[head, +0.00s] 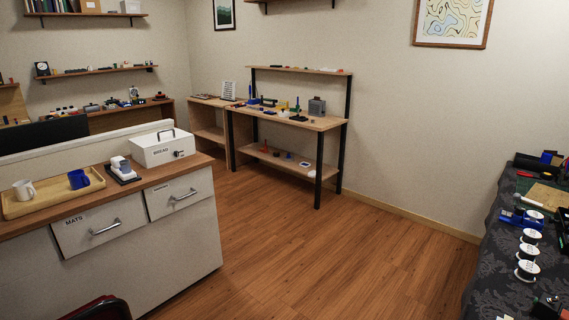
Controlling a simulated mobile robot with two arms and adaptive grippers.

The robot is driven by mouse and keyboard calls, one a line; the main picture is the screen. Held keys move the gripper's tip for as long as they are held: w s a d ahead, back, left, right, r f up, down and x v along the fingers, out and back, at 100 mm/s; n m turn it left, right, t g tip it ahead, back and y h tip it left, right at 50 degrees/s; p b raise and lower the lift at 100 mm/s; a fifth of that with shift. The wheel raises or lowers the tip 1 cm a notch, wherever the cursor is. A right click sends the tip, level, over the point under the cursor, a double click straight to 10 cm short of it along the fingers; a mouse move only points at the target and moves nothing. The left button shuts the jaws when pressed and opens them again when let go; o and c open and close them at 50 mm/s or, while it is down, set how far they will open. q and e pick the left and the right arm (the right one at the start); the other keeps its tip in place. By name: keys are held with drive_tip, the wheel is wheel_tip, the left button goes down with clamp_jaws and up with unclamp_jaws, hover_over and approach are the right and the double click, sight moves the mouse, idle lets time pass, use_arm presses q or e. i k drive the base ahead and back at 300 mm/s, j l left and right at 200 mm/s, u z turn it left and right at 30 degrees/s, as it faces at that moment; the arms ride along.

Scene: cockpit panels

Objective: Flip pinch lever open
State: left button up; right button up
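I cannot make out a pinch lever for certain in the head view. A small white and dark grey device (122,169) stands on the wooden counter at the left, and a blue device (520,218) sits on the cloth-covered table at the right. Both are too small to tell whether they have a lever. Neither of my grippers is in view.
The counter (205,160) holds a white bread box (163,148) and a wooden tray (52,199) with two mugs. A workbench (325,123) with small items stands at the back. The right table (487,285) carries several spools. The wooden floor (340,260) between is clear.

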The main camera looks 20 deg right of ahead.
sight(517, 197)
drive_tip(key=i+l+z, duration=0.1)
drive_tip(key=i+z, duration=0.15)
drive_tip(key=z, duration=0.2)
drive_tip(key=i+z, duration=0.3)
drive_tip(key=z, duration=0.15)
drive_tip(key=i+z, duration=0.3)
drive_tip(key=z, duration=0.15)
drive_tip(key=i+j+z, duration=0.2)
drive_tip(key=z, duration=0.25)
drive_tip(key=i+j+z, duration=0.25)
drive_tip(key=z, duration=0.2)
drive_tip(key=i+j+z, duration=0.6)
drive_tip(key=z, duration=0.15)
